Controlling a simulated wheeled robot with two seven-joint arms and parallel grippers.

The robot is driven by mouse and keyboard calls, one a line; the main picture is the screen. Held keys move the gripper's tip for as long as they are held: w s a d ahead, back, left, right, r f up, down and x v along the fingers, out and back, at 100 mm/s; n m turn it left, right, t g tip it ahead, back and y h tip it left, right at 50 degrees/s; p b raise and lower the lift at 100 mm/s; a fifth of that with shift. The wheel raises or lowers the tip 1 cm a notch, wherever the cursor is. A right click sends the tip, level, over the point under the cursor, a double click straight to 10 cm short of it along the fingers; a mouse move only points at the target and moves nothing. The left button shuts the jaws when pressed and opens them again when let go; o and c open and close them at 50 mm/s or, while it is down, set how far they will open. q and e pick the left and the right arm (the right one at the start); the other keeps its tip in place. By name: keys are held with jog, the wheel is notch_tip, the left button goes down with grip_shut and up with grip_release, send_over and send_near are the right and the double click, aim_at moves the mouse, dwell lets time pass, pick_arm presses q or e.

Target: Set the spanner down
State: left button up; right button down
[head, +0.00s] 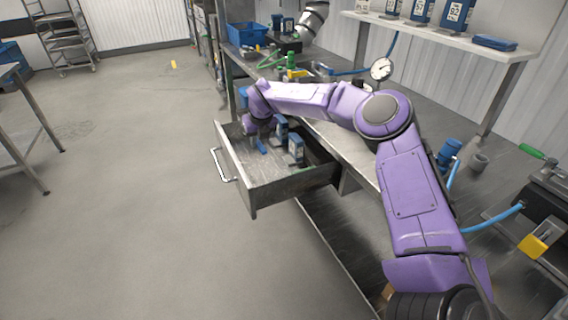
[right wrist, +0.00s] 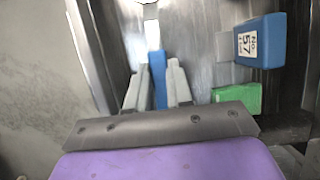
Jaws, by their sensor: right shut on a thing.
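My right gripper (head: 255,139) is down inside the open drawer (head: 233,172), near its left side. In the right wrist view, its two grey fingers (right wrist: 156,75) are shut on the blue handle of the spanner (right wrist: 158,82). The spanner's pale metal part (right wrist: 151,32) points away from the gripper, along the drawer. Its far end is hard to make out. In the head view, a bit of blue (head: 262,146) shows beside the gripper. I cannot tell whether the spanner touches the drawer floor. My left gripper is not in view.
A blue box labelled 57 (right wrist: 260,42) and a green piece (right wrist: 238,97) are right of the spanner. Two blue-and-white containers stand in the drawer, one nearer the front (head: 296,150). The drawer's front has a handle (head: 222,165). The worktop (head: 350,152) lies right.

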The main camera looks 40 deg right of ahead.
aim_at(262, 147)
notch_tip(262, 147, down, 10)
jog(key=shift+r+p, duration=0.1)
jog(key=shift+p, duration=0.35)
jog(key=c, duration=1)
grip_release()
jog(key=v, duration=1.2)
jog(key=shift+d, duration=0.1)
